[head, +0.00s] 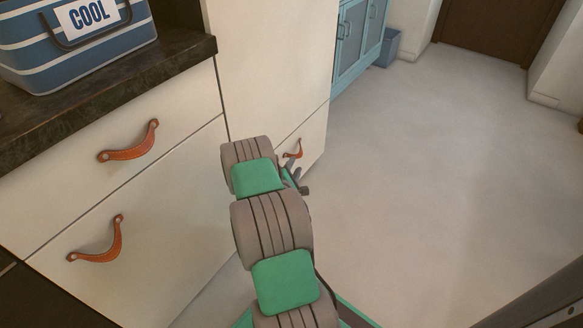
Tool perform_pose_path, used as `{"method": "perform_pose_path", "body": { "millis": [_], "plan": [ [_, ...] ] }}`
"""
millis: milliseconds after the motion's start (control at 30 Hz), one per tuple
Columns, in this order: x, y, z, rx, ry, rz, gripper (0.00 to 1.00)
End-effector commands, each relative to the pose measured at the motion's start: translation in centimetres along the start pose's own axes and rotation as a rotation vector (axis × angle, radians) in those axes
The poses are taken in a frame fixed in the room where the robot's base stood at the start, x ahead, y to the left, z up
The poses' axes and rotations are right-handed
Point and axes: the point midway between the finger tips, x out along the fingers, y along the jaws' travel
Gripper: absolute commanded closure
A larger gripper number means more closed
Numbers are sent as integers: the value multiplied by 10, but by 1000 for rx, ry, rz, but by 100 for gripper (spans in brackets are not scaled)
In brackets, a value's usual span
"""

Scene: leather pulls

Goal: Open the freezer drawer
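A tall white unit (270,60) stands in the middle of the head view. Its low drawer front (315,140), apparently the freezer drawer, looks flush with the panel above. A brown leather pull (293,150) is fixed to this front. My arm comes up from the bottom and covers the drawer's left and lower parts. My gripper (297,176) is just below the pull, mostly hidden behind my arm. Only small dark parts of it show. I cannot tell whether it touches the pull or how its fingers stand.
White drawers with leather pulls (128,142) (100,243) stand at the left under a dark counter (110,85). A blue striped cooler (75,45) sits on it. A teal cabinet (358,42) and a blue bin (387,48) are behind. The pale floor (430,170) at right is clear.

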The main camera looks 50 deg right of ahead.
Motion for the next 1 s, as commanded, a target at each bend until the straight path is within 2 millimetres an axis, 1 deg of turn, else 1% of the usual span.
{"method": "perform_pose_path", "body": {
  "millis": [133,300,433,533,733,1000],
  "plan": [
    [19,3,-4,-2,4,9,66],
    [52,3,-7,0,9,11,66],
    [68,4,-7,-1,10,9,66],
    [73,6,-6,-1,10,9,66],
    [74,6,-5,-1,9,7,66],
    [73,6,-5,0,9,6,88]
  ]
}}
